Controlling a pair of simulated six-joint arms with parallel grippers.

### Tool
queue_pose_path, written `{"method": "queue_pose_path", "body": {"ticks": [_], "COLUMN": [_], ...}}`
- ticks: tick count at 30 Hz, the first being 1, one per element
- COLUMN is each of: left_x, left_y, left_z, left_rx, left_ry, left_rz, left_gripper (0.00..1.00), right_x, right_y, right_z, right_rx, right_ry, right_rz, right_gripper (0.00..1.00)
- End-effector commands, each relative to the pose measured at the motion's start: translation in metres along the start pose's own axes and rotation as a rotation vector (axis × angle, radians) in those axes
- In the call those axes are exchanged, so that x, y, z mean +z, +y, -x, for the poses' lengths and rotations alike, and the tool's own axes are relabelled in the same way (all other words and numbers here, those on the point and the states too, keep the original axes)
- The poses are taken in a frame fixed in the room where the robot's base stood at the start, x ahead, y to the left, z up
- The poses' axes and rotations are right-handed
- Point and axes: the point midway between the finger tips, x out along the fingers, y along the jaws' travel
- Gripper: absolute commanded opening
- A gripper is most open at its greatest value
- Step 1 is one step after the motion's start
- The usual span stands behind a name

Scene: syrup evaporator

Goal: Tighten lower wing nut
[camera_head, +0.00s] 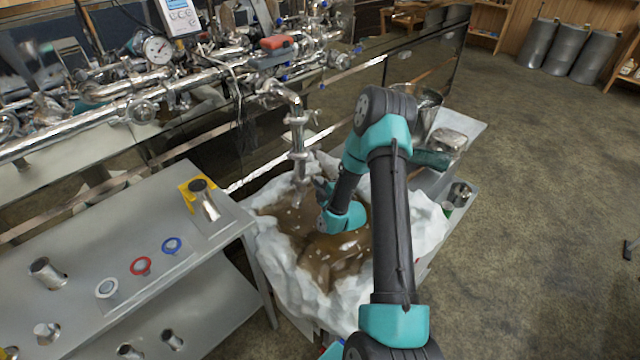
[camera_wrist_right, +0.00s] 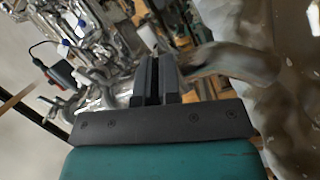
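A shiny vertical pipe (camera_head: 298,140) hangs from an elbow above a snow-packed tub. It has an upper clamp (camera_head: 297,118) and a lower clamp (camera_head: 299,156); the wing nuts are too small to make out. My right gripper (camera_head: 321,187) is low and just right of the pipe's lower end, above the brown pool; I cannot tell whether it touches the pipe. In the right wrist view, its two fingers (camera_wrist_right: 154,80) stand close together with a narrow dark strip between them. Nothing is clearly seen in their grip. My left gripper is not in view.
The tub (camera_head: 410,230) of white snow surrounds the brown pool. A grey table (camera_head: 120,220) at left carries metal cups and red and blue rings. Pipework (camera_head: 150,90) with a gauge (camera_head: 157,50) crosses the back left. A pot (camera_head: 448,142) stands right of my arm. Open floor lies right.

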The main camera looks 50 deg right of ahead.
Motion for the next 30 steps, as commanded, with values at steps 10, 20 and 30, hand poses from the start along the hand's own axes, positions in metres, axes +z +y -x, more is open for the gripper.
{"method": "queue_pose_path", "body": {"ticks": [10, 20, 30], "left_x": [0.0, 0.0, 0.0], "left_y": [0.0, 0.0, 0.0], "left_z": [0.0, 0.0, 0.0], "left_rx": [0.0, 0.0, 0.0], "left_ry": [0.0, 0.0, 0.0], "left_rz": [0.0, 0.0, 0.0], "left_gripper": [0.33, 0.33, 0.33], "right_x": [0.0, -0.0003, -0.001], "right_y": [-0.0007, -0.0017, -0.0029], "right_z": [0.0001, 0.0001, 0.0003], "right_rx": [-0.001, -0.002, -0.003], "right_ry": [0.0, 0.0, 0.0], "right_rz": [-0.112, -0.368, -0.691], "right_gripper": [0.0, 0.0, 0.0]}}
